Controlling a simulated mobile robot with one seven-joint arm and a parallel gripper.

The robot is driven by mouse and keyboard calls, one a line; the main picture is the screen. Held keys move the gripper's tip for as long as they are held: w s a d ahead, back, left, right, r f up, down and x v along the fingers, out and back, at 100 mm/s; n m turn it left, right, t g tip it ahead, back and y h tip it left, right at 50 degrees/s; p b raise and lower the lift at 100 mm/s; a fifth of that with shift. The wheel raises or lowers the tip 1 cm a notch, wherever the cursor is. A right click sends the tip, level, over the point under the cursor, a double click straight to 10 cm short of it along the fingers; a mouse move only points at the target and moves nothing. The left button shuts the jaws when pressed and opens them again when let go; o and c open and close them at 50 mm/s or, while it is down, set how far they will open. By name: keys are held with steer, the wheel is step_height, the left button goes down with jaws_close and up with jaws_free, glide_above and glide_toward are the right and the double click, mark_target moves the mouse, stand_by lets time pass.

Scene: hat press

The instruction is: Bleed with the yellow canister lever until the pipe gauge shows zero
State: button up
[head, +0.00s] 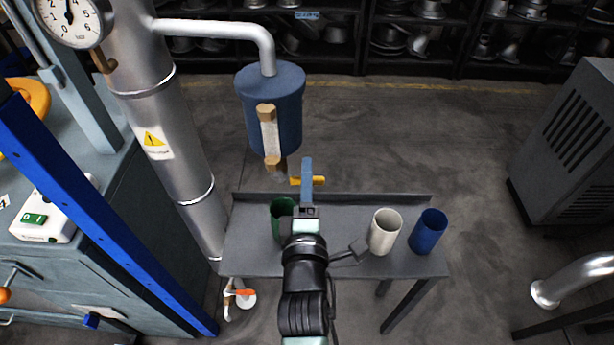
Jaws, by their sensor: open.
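The blue canister (262,105) hangs from a silver pipe and has a sight glass with brass fittings (269,140) on its front. The yellow lever (319,180) is at the canister's lower right. It lies roughly level in the picture, and its middle is hidden behind my gripper. My gripper (306,168) is open, with one blue finger visible across the lever. I cannot tell whether it touches the lever or whether the lever lies between the fingers. The round pipe gauge (69,17) is cut off at the upper left. Its dark needle points nearly straight up.
A grey bench (335,207) below holds a green cup (277,222), partly hidden by my arm, a white cup (384,232) and a blue cup (428,232). A red-handled valve (243,293) is low on the left. A grey cabinet (570,140) stands right.

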steer(key=shift+w, duration=0.1)
steer(key=shift+c, duration=0.3)
jaws_close()
stand_by(1.2)
